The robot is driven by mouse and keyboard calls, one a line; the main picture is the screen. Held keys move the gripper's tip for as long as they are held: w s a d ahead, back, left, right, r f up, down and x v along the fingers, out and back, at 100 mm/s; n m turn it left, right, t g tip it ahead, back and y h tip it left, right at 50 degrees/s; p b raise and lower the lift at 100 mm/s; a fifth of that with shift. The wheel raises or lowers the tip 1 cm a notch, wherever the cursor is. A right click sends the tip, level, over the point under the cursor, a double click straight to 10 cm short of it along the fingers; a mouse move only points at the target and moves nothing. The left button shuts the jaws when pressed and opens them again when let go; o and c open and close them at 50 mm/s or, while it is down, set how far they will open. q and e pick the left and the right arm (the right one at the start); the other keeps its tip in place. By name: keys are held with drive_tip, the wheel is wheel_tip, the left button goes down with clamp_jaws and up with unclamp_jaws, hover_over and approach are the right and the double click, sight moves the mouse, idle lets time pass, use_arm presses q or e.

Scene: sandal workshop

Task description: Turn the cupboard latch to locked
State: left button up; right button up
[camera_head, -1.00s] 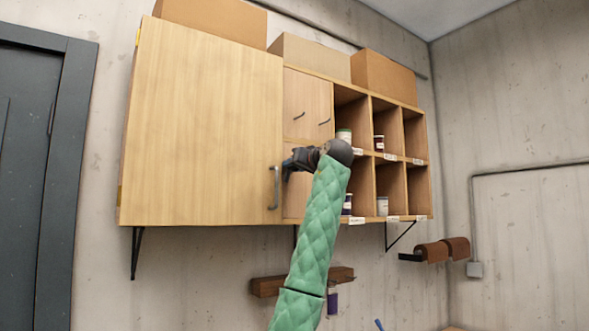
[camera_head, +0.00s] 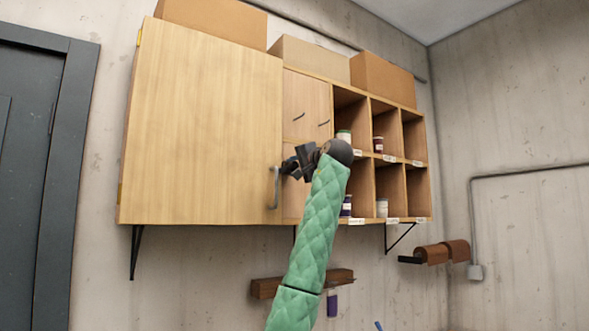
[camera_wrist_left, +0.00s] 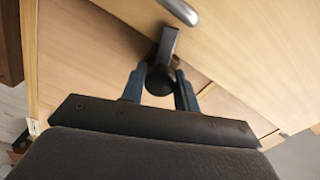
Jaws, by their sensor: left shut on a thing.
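The wall cupboard has a large light-wood door (camera_head: 205,120), which looks closed, with a grey bar handle (camera_head: 275,188) near its right edge. My left gripper (camera_head: 288,167) is at that edge, just above and right of the handle, and hides the latch in the head view. In the left wrist view, the dark latch (camera_wrist_left: 166,47) sits between the two blue-grey fingers of my left gripper (camera_wrist_left: 160,75), which is shut on it. The latch's bar points up toward the end of the metal handle (camera_wrist_left: 180,11). My right gripper is not in view.
Right of the door are small doors (camera_head: 308,105) and open cubbies (camera_head: 388,188) with several jars. Cardboard boxes (camera_head: 383,78) stand on top. Below are a wall-mounted wooden rail (camera_head: 268,288) and brown rolls (camera_head: 457,248). A dark door (camera_head: 35,180) is at far left.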

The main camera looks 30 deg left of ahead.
use_arm(q)
drive_tip(key=m, duration=0.3)
drive_tip(key=shift+m, duration=0.5)
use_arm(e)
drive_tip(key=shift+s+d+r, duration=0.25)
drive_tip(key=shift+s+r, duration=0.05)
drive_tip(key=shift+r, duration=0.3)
use_arm(q)
drive_tip(key=shift+f, duration=0.1)
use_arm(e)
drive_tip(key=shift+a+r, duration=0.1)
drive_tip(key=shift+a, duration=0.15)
use_arm(q)
drive_tip(key=o, duration=0.9)
drive_tip(key=shift+w+d, duration=0.1)
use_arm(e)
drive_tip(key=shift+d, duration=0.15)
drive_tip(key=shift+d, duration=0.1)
use_arm(q)
drive_tip(key=shift+d, duration=0.1)
